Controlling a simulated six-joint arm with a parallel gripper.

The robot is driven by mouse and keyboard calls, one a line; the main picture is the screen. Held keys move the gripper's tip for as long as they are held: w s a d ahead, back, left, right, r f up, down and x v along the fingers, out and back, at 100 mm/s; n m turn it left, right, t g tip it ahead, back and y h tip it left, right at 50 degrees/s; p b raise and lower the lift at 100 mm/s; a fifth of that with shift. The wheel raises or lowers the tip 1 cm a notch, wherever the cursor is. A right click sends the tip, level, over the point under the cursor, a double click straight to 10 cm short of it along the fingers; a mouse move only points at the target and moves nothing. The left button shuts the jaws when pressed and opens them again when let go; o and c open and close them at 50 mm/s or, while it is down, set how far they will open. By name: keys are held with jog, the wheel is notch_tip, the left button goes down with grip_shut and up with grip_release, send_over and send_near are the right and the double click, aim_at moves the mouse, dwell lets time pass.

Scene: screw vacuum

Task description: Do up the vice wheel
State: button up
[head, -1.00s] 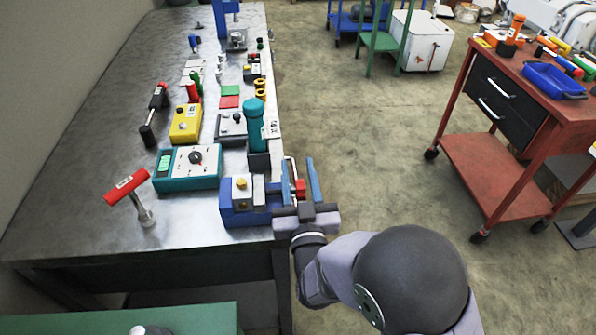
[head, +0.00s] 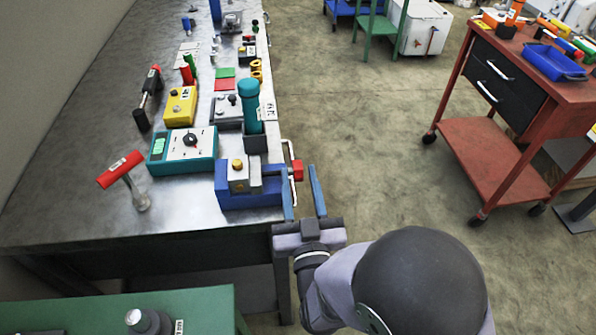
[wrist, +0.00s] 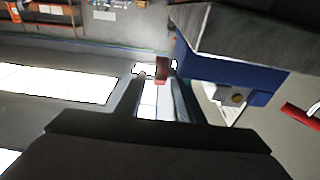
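The blue vice (head: 250,199) stands at the right edge of the metal bench, with a grey jaw block and a yellow knob on top. Its wheel (head: 297,171), a red hub with a thin white rim, sticks out past the bench edge on the right. My gripper (head: 299,173) is open, its two blue fingers apart with the red hub near the level of the tips. In the wrist view the red hub (wrist: 162,68) appears between the fingertips (wrist: 158,77), with gaps at both sides. Contact with the wheel cannot be told.
A red-headed hammer (head: 120,169) and a teal meter (head: 205,160) stand left of the vice. A teal cylinder (head: 249,105) stands behind it. A green surface (head: 200,310) is in front. The floor (head: 370,130) to the right is clear up to a red cart (head: 480,150).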

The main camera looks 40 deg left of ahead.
aim_at(298, 175)
jog(key=shift+s+d+r+p, duration=0.1)
jog(key=shift+p, duration=0.2)
jog(key=p, duration=0.2)
jog(key=s+d+p, duration=0.1)
jog(key=shift+s+d+r+g+h+p, duration=0.1)
jog(key=shift+s+r+g+h+p, duration=0.1)
jog(key=shift+r+g+h+p, duration=0.15)
jog(key=shift+s+d+p, duration=0.3)
jog(key=shift+p, duration=0.45)
jog(key=shift+s+d+f+p, duration=0.1)
jog(key=shift+s+d+p, duration=0.15)
jog(key=shift+d+p, duration=0.15)
jog(key=shift+w+a+f, duration=0.1)
jog(key=shift+w+f, duration=0.05)
jog(key=shift+p+x, duration=0.85)
jog(key=shift+x, duration=2.7)
jog(key=shift+f, duration=0.15)
grip_shut()
